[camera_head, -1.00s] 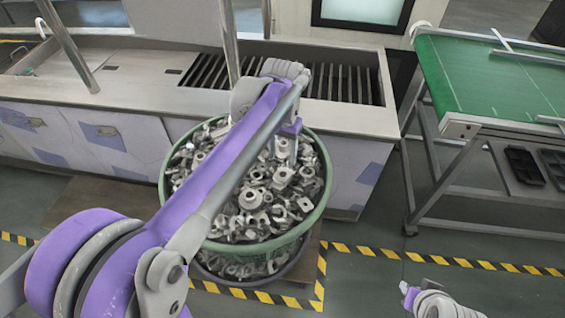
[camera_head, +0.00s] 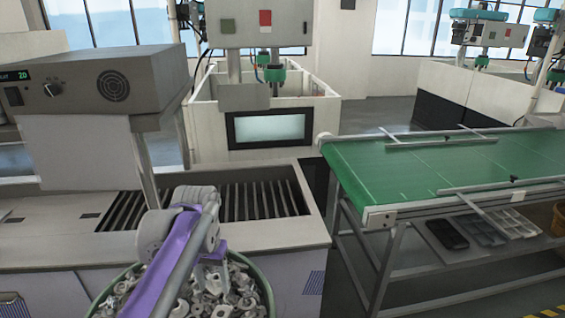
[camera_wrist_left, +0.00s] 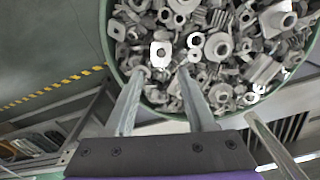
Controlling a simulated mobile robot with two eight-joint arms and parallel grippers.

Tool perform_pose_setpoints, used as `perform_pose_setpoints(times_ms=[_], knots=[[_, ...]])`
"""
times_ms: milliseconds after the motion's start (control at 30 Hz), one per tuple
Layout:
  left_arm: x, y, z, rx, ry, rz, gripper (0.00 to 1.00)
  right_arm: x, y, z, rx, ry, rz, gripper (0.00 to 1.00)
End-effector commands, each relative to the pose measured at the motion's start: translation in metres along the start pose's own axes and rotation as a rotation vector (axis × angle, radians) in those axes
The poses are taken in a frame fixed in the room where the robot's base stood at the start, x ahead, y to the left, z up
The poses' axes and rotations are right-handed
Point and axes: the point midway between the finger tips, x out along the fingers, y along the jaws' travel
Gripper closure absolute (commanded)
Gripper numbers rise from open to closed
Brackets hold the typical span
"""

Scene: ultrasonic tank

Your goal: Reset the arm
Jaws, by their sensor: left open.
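My left arm (camera_head: 180,250) comes up from the bottom of the head view and bends over at the wrist above a green-rimmed tub (camera_head: 267,284) of grey metal parts (camera_head: 232,290). My left gripper (camera_wrist_left: 160,72) is open in the left wrist view. Its two fingers are apart and point at the heaped parts, with nothing held between them. Whether the fingertips touch the parts I cannot tell. In the head view the gripper is mostly hidden by the wrist. My right gripper is not in view.
A metal tank with a slatted grate (camera_head: 250,200) stands behind the tub, with a grey control box (camera_head: 95,85) above it. A green conveyor table (camera_head: 440,165) stands to the right, with dark trays (camera_head: 447,234) on its lower shelf. Some floor shows beyond the conveyor.

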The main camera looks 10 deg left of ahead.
Motion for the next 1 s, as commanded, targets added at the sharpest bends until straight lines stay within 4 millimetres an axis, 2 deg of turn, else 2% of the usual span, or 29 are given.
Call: perform_pose_setpoints(times_ms=[167,400,500,700,1000], knots=[[0.018,0.010,0.042,0.001,0.108,-0.006,0.45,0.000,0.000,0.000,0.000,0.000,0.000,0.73],[0.070,0.025,0.116,-0.003,0.317,-0.008,0.45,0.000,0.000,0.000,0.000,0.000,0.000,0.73],[0.093,0.028,0.141,-0.005,0.387,-0.006,0.45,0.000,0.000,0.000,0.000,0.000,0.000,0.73],[0.120,0.032,0.166,-0.007,0.467,-0.001,0.45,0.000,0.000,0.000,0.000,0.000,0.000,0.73],[0.123,0.032,0.169,-0.008,0.479,0.000,0.45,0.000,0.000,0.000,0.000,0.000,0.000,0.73]])
